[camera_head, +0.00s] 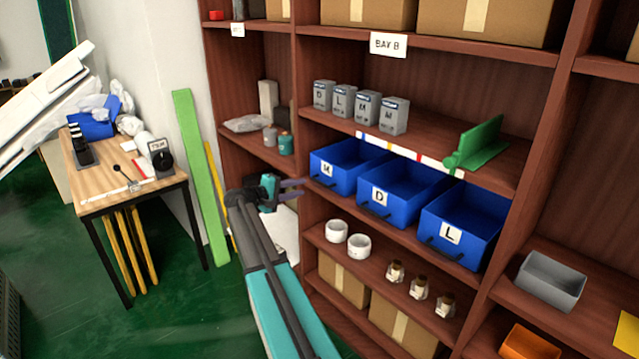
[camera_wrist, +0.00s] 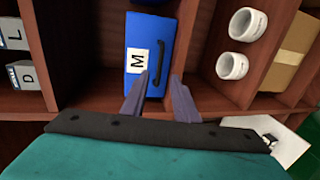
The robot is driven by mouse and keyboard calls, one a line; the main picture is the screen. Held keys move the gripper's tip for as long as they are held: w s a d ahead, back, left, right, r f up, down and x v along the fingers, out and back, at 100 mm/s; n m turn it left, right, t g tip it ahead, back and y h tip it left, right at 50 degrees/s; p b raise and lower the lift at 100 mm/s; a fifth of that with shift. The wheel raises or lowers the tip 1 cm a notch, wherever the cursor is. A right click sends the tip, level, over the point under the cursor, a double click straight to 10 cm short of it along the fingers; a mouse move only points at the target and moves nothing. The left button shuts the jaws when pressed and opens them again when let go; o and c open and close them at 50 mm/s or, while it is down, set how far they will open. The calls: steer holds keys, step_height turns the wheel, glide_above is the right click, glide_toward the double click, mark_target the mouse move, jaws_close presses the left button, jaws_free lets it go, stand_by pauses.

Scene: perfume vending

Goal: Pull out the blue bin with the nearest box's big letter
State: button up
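Several grey boxes stand on the shelf above the bins. From the left, the first (camera_head: 323,95) bears D, the second (camera_head: 342,101) L, the third (camera_head: 367,107) a letter I cannot read surely, and the rightmost, nearest box (camera_head: 393,117) M. Below are blue bins marked M (camera_head: 341,162), D (camera_head: 400,192) and L (camera_head: 462,226), each with a dark front handle. My gripper (camera_head: 297,188) is open and empty, just left of the M bin. In the wrist view, its fingers (camera_wrist: 160,82) point at the M bin's front (camera_wrist: 149,35), near the handle (camera_wrist: 161,62).
A green holder (camera_head: 484,143) lies on the upper shelf, right of the boxes. White cups (camera_head: 357,246) and small bottles (camera_head: 419,288) stand on the shelf below the bins. Shelf uprights flank the bins.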

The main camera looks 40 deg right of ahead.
steer(key=p+x, duration=0.1)
steer(key=x, duration=0.8)
steer(key=shift+d+p, duration=0.3)
steer(key=shift+p, duration=0.1)
steer(key=shift+f, duration=0.1)
jaws_close()
